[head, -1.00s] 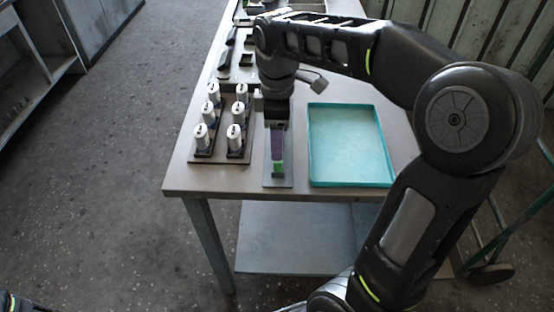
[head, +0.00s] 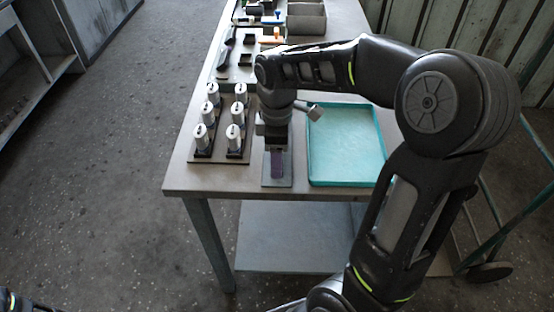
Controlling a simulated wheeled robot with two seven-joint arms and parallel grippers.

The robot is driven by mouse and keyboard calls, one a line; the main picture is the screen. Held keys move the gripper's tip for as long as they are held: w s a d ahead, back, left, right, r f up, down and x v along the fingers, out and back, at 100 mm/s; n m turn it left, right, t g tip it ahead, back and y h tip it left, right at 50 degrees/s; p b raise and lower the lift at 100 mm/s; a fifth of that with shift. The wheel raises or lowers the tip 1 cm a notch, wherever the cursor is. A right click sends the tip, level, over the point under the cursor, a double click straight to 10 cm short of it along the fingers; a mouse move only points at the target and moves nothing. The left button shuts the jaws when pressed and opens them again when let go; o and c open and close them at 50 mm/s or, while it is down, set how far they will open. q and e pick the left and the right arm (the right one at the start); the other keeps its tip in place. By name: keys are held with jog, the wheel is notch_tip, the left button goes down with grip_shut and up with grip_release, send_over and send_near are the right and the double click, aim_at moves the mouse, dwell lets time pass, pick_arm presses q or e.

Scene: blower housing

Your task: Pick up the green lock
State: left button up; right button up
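My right gripper (head: 275,150) points down over a flat grey plate (head: 277,183) at the near edge of the table. I cannot tell whether the fingers are open or shut. No green lock shows at the gripper in this frame; anything behind the purple piece is hidden. A small green thing (head: 241,18) lies far back on the table, too small to identify. My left gripper is outside the picture; only a bit of my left arm shows at the lower left corner.
A rack of several white cylinders (head: 233,132) stands left of the plate. An empty teal tray (head: 345,178) lies to the right, partly under my arm. Dark parts (head: 224,60), an orange-handled piece (head: 270,40) and a grey bin (head: 306,18) are farther back.

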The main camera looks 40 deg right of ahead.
dwell(0.5)
jog(key=c, duration=1.1)
jog(key=shift+r, duration=0.15)
jog(key=shift+c, duration=0.2)
notch_tip(320, 180, up, 10)
jog(key=shift+f, duration=0.1)
dwell(0.3)
